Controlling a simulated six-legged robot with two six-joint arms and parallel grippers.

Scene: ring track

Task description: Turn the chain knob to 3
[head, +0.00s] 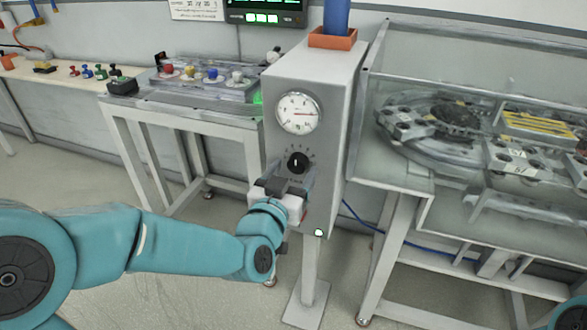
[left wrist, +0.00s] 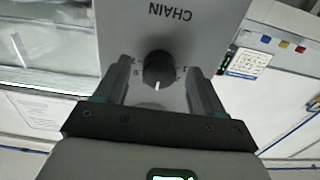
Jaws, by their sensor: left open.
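The chain knob (head: 298,162) is a round black dial on the front of a grey post-mounted box (head: 340,110). Its white pointer mark faces up in the head view. In the left wrist view, which shows the panel upside down, the knob (left wrist: 158,70) has small numbers around it, too small to read surely, and the word CHAIN beyond it. My left gripper (head: 290,178) is open at the panel. In the left wrist view its fingers (left wrist: 160,80) stand on either side of the knob, with gaps to both. My right gripper is out of view.
A round gauge (head: 298,113) sits above the knob. A glass-walled ring track (head: 460,130) stands right of the box. A table with a tray of coloured knobs (head: 205,85) stands to the left. A green-lit screen (head: 265,12) hangs behind.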

